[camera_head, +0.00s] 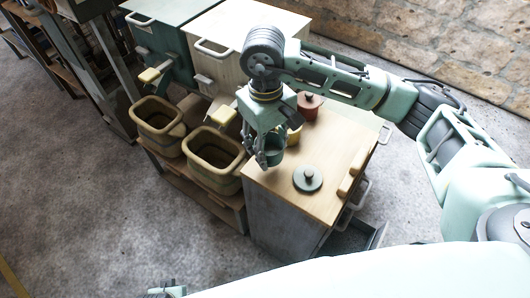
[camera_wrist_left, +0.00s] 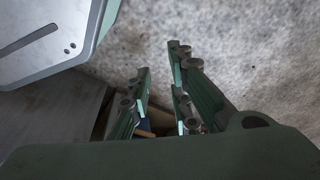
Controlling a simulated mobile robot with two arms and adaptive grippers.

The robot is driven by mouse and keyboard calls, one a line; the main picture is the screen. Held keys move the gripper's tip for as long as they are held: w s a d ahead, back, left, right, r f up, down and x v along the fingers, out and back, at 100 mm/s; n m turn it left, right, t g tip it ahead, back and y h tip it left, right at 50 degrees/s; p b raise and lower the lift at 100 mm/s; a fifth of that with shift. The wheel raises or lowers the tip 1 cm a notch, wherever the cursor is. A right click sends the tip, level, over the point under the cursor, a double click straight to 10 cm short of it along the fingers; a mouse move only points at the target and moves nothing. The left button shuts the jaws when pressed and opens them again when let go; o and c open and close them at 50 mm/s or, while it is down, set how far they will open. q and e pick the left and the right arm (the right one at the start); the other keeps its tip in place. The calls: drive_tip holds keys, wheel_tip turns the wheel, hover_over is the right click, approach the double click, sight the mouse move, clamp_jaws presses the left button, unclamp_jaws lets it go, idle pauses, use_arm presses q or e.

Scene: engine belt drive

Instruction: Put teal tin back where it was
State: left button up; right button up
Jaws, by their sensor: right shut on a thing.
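My right gripper (camera_head: 266,158) is shut on the teal tin (camera_head: 275,154) at the left part of the wooden cabinet top (camera_head: 275,185). I cannot tell whether the tin touches the top. A dark teal round lid with a knob (camera_head: 308,180) lies on the top to the right of the tin. A yellow tin (camera_head: 294,135) stands behind, partly hidden by my gripper. A red lidded tin (camera_head: 309,106) stands farther back. My left gripper (camera_wrist_left: 160,60) has its fingers apart and empty over the floor; only a bit of it shows low in the head view (camera_head: 168,290).
Two yellowish open bins (camera_head: 215,158) (camera_head: 158,122) stand on a low shelf left of the cabinet. A drawer (camera_head: 362,238) stands open at the cabinet's right. Teal and cream cabinets stand behind. The front of the wooden top is clear.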

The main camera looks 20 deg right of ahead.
sight(269, 150)
drive_tip(key=shift+w+a+f, duration=0.4)
wheel_tip(269, 150, down, 3)
drive_tip(key=shift+f, duration=0.5)
use_arm(q)
drive_tip(key=shift+w+r, duration=0.65)
drive_tip(key=shift+s+f, duration=0.1)
drive_tip(key=shift+s, duration=0.15)
use_arm(e)
drive_tip(key=shift+f+b, duration=0.1)
drive_tip(key=shift+b, duration=0.2)
drive_tip(key=o, duration=1.3)
use_arm(q)
drive_tip(key=shift+w+r, duration=0.2)
drive_tip(key=shift+r, duration=0.3)
use_arm(e)
drive_tip(key=shift+o, duration=0.4)
